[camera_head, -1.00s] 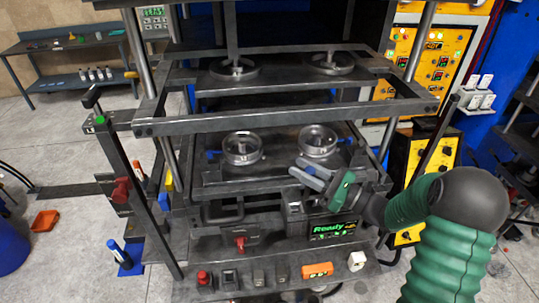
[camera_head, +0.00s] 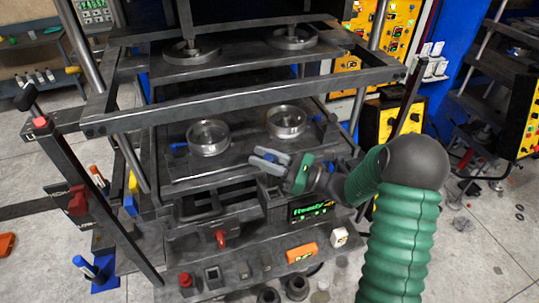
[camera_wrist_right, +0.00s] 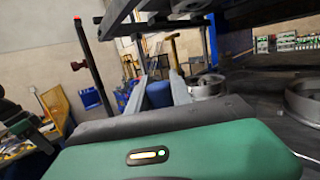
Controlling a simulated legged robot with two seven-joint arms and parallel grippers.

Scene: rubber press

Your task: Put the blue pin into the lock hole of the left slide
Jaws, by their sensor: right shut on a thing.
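My right gripper (camera_head: 270,158) is in front of the press's lower plate, its fingers pointing left, below the right metal ring (camera_head: 286,122). In the right wrist view a blue cylinder, seemingly the blue pin (camera_wrist_right: 160,94), sits between the two grey fingers; the gripper is shut on it. Blue parts show at the left edge (camera_head: 179,149) and right edge (camera_head: 318,118) of the lower plate. I cannot pick out the lock hole of the left slide. My left gripper is out of view.
The left metal ring (camera_head: 208,138) stands on the lower plate. A dark frame bar (camera_head: 250,98) crosses above. An upright post with a red knob (camera_head: 78,200) stands at left. Below are a red handle (camera_head: 221,238), a Ready display (camera_head: 312,211) and a blue-based holder (camera_head: 98,272).

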